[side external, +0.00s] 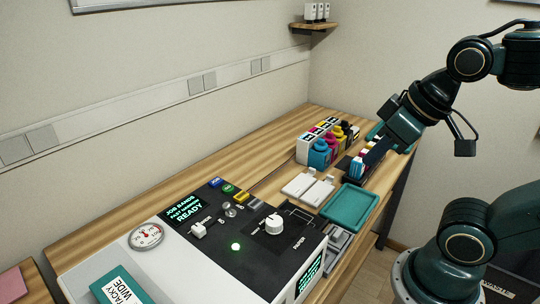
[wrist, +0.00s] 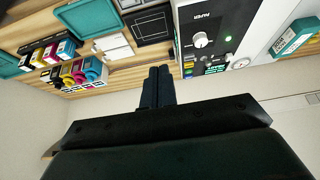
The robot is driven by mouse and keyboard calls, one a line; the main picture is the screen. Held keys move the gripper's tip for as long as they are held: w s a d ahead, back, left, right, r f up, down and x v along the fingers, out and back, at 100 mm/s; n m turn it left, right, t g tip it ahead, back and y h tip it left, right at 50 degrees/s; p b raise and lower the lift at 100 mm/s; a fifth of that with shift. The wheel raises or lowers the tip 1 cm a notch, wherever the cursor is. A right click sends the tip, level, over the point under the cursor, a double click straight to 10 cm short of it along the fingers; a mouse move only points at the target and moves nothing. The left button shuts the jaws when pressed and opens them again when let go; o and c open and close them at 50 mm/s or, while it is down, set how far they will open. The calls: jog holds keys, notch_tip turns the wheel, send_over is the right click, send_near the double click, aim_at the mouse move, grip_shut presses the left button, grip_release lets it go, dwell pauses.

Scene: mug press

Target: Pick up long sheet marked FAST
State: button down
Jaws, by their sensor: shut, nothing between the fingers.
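No sheet with a readable FAST mark shows in either view. A dark rack of small upright coloured pieces (side external: 358,168) stands near the back right of the bench; their marks are too small to read. My gripper (side external: 370,158) is at the rack in the side view and partly covers it. I cannot tell whether it touches the pieces. In the wrist view my gripper's fingers (wrist: 158,74) are together and empty. The press (side external: 235,235) has a screen (side external: 184,213) with READY on it.
Coloured ink bottles (side external: 319,152) stand left of the rack. White blocks (side external: 300,187) and a teal tray (side external: 350,201) lie between the rack and the press. A teal box marked TACKY WIDE (side external: 118,288) is at the front. Bare wood (side external: 245,165) runs along the wall.

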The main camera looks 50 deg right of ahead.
jog(key=c, duration=1.1)
grip_release()
